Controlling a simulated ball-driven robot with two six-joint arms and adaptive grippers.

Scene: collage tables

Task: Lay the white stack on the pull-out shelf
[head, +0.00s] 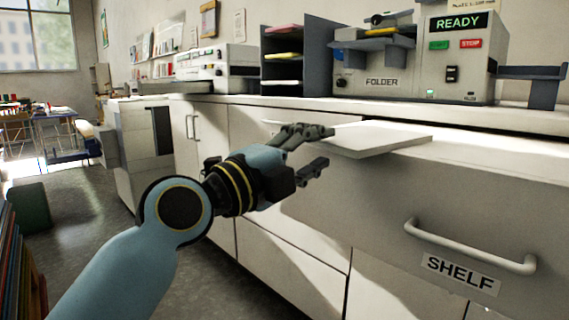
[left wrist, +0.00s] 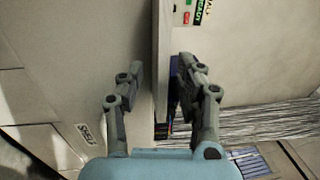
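My left gripper (head: 318,148) is at the stack's left edge, one finger above and one below. In the left wrist view the gripper (left wrist: 161,70) is open, with gaps beside the strip. The pull-out shelf (head: 490,205) has a bar handle and a SHELF label; I cannot tell how far out it is. My right gripper is not in view.
The folder machine (head: 415,75) with a green READY display stands on the counter (head: 240,99) behind the stack. A dark sorter rack (head: 292,60) stands left of it. Cabinet fronts (head: 290,210) lie below. Floor (head: 95,215) is open at left.

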